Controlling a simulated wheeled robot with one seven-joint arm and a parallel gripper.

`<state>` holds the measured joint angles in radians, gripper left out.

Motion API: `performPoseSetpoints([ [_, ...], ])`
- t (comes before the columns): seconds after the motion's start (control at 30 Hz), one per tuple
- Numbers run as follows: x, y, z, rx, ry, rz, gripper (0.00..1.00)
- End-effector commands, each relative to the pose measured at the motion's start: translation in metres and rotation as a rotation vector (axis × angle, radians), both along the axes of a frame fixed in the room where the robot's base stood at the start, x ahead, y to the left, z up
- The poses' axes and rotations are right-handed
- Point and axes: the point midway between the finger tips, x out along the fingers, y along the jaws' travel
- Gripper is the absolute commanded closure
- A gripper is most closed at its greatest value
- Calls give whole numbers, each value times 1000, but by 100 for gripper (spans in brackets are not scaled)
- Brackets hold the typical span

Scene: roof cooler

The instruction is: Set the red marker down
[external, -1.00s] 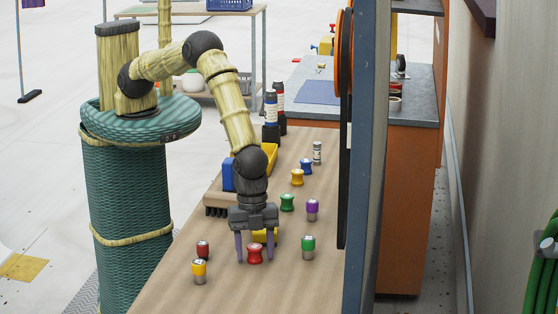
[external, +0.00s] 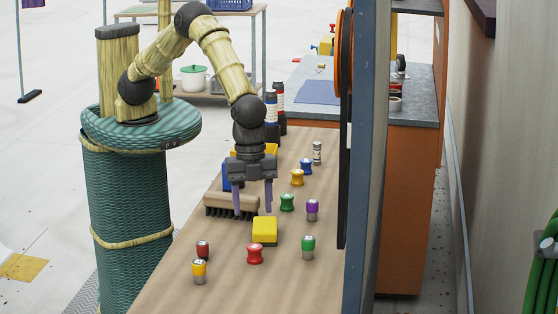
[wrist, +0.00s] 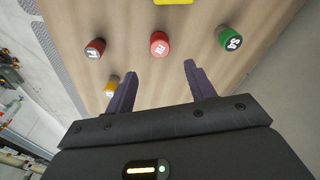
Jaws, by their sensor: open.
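The red marker (external: 255,254), a waisted red piece with a pale top, stands upright on the table (external: 235,291). It also shows in the wrist view (wrist: 160,44), beyond my fingertips. My gripper (external: 253,208) is open and empty, raised above the table, clear of the marker. In the wrist view my gripper's two fingers (wrist: 159,74) are spread with nothing between them. A second, darker red piece with a grey base (external: 203,249) stands to the left of the red marker.
Near the marker stand a yellow piece (external: 199,271), a green piece with a grey base (external: 308,247) and a yellow block (external: 265,230). A brush (external: 222,207) lies behind. Several other coloured pieces stand farther back. A blue-grey post (external: 365,160) borders the right side.

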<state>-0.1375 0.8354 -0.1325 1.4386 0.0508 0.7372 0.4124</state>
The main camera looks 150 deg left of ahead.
Motion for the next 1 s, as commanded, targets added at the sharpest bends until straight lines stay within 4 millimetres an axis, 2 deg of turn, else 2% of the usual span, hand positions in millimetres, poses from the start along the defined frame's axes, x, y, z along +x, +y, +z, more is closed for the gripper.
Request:
performPoseSetpoints([
  [0.13, -1, 0, 8, 0, 0, 0, 45],
  [0.73, -4, -1, 11, 0, -1, 2, 45],
  [0.87, -20, -5, 24, 5, -6, 21, 45],
  [1.0, -59, -11, 46, 13, -16, 70, 45],
])
